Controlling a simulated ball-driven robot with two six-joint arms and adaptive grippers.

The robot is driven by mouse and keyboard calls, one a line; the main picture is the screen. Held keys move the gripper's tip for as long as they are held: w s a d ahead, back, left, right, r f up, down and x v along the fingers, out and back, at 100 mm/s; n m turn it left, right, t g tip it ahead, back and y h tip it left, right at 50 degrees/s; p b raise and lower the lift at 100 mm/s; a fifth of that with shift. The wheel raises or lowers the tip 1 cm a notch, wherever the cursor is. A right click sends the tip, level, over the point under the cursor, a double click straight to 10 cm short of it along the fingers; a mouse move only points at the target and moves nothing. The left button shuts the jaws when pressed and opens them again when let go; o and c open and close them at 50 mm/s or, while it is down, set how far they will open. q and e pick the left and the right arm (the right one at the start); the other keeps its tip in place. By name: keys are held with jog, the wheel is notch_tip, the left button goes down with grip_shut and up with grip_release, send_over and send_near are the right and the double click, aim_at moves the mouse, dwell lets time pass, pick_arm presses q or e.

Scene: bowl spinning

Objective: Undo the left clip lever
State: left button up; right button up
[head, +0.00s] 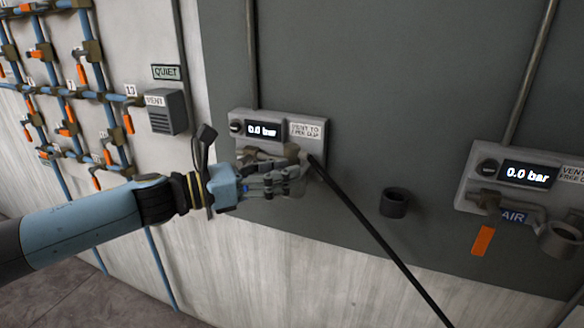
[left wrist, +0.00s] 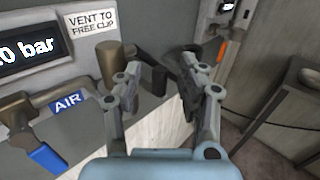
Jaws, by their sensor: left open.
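The left panel (head: 238,114) on the grey wall carries a gauge reading 0.0 bar (head: 262,130) and a label saying VENT TO FREE CLIP (left wrist: 92,23). Under it is a brass-coloured fitting (left wrist: 108,58). A dark, lever-like piece (left wrist: 152,72) stands beside the fitting; I cannot tell for sure that it is the clip lever. My left gripper (head: 288,180) is in front of the fitting, and in the left wrist view (left wrist: 163,88) its fingers are open on either side of the dark piece, with no clear contact. A blue handle (left wrist: 47,158) hangs below the AIR tag. My right gripper is out of view.
A black hose (head: 375,235) slants down right from the left panel. A dark round holder (head: 394,203) sits on the wall. A second panel (head: 467,170) with an orange handle (head: 482,240) is at right. Blue pipes with orange-handled valves (head: 84,73) fill the left.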

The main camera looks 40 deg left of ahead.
pick_arm(q)
jog(key=shift+p+x, duration=0.35)
jog(key=shift+x, duration=0.85)
grip_shut()
jog(key=shift+w+d+f, duration=0.1)
